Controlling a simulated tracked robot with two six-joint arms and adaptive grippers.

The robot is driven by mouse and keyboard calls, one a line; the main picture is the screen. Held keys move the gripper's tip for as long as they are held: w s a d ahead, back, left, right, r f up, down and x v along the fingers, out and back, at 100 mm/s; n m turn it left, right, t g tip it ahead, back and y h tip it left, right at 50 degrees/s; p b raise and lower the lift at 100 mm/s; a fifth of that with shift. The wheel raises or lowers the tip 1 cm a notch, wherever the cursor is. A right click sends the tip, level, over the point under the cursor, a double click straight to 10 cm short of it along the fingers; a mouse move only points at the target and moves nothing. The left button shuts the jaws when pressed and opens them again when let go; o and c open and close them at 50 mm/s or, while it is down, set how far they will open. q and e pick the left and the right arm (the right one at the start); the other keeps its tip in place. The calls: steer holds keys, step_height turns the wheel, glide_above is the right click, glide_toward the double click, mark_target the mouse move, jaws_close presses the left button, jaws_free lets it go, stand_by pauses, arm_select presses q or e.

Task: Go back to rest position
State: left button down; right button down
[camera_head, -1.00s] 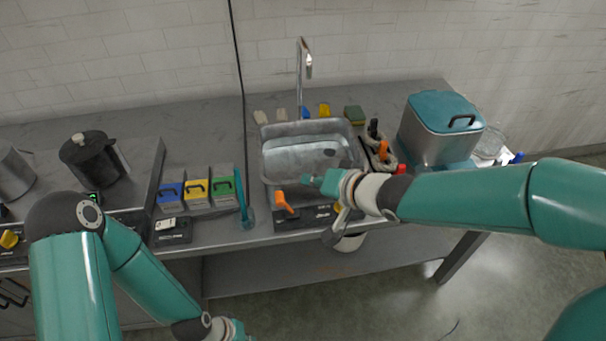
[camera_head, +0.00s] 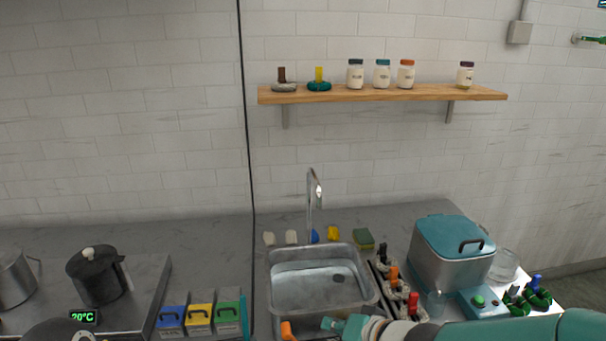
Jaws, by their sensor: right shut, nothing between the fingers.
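My right arm comes in along the bottom right edge. Its teal gripper (camera_head: 331,323) is shut and empty, in front of the sink's near rim. Pale skeins with black, orange and red pegs (camera_head: 394,276) stand in a row right of the sink. Dark green skeins (camera_head: 530,298) with a blue peg lie on a white surface at the far right. A grey skein (camera_head: 284,87) and a teal skein (camera_head: 319,86) sit on the wall shelf.
The metal sink (camera_head: 273,283) and tap (camera_head: 311,195) are in the middle. A teal-lidded pot (camera_head: 437,266) stands to the right, a black kettle (camera_head: 95,278) to the left. Blue, yellow and green boxes (camera_head: 200,318) stand left of the sink. Jars (camera_head: 382,75) line the shelf (camera_head: 390,95).

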steer(key=s+d+f+m+g+h, duration=0.1)
steer(key=s+d+f+m+g, duration=0.15)
steer(key=f, duration=0.55)
steer(key=s+d+f+m+g, duration=0.1)
steer(key=s+f, duration=0.2)
steer(key=f, duration=0.6)
steer(key=s+d+f+n+g+h, duration=0.1)
steer(key=s+f+n+g, duration=0.3)
steer(key=s+f, duration=0.9)
steer(key=s+d, duration=0.1)
steer(key=s, duration=0.2)
steer(key=shift+d+h, duration=0.15)
steer(key=shift+h, duration=0.25)
